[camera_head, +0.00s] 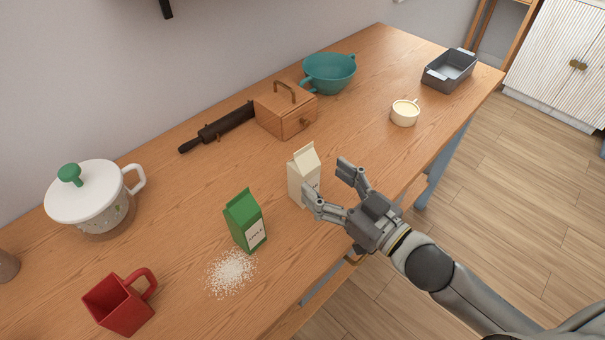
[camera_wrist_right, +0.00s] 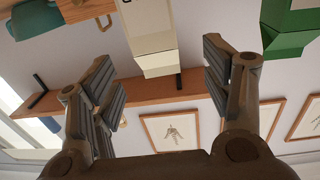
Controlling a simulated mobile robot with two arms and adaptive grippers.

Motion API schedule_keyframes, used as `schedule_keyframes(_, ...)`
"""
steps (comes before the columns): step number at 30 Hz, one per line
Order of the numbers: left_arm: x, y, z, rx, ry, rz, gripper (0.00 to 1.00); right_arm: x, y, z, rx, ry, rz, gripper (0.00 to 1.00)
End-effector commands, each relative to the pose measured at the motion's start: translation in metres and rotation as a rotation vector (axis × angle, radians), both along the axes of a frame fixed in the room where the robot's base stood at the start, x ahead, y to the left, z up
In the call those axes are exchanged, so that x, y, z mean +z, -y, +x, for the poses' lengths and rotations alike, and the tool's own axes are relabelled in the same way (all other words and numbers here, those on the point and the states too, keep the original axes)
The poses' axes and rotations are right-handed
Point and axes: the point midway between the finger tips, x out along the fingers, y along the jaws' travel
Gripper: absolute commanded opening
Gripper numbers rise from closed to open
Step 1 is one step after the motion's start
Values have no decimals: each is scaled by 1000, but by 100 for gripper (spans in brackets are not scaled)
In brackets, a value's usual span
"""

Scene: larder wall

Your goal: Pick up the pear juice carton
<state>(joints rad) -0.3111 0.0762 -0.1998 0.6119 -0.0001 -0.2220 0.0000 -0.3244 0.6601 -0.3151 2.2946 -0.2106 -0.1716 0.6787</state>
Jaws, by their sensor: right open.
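A cream carton (camera_head: 303,175) with a gabled top stands upright on the wooden table; it also shows in the right wrist view (camera_wrist_right: 148,28), between and beyond my fingers. A green carton (camera_head: 244,221) with a pale label stands to its left, and shows at the top right of the wrist view (camera_wrist_right: 288,28). The labels are too small to tell which carton is pear juice. My right gripper (camera_head: 327,182) is open and empty, close to the right side of the cream carton, fingers pointing at it. Whether a finger touches it I cannot tell. My left gripper is out of view.
White grains (camera_head: 231,272) lie spilled before the green carton. A red mug (camera_head: 120,304) and white lidded pot (camera_head: 88,199) stand left. A wooden box (camera_head: 284,112), dark rolling pin (camera_head: 226,125) and teal bowl (camera_head: 329,75) stand behind. A cream cup (camera_head: 404,113) and grey tray (camera_head: 450,70) stand right.

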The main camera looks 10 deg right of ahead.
Motion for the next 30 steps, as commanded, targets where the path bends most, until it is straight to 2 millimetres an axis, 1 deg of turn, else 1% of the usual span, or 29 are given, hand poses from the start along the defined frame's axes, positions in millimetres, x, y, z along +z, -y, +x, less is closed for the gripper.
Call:
schedule_keyframes(1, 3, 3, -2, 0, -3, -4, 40, 3, -3, 6, -1, 3, 1, 71)
schedule_keyframes(5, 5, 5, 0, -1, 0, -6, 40, 1, -8, 15, -1, 1, 1, 71)
schedule_keyframes(11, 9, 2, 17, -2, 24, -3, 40, 1, -12, 22, -1, -1, -1, 71)
schedule_keyframes(15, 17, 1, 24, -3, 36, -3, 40, 3, -18, 37, -1, 1, 1, 71)
schedule_keyframes(18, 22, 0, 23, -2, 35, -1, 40, 3, -24, 50, -1, 2, -1, 71)
schedule_keyframes(22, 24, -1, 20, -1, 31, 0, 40, 1, -31, 61, -1, -1, 2, 71)
schedule_keyframes(25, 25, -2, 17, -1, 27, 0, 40, 0, -33, 65, 0, -1, 0, 71)
schedule_keyframes(30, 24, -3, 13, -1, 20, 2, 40, -1, -33, 65, 0, -2, -1, 71)
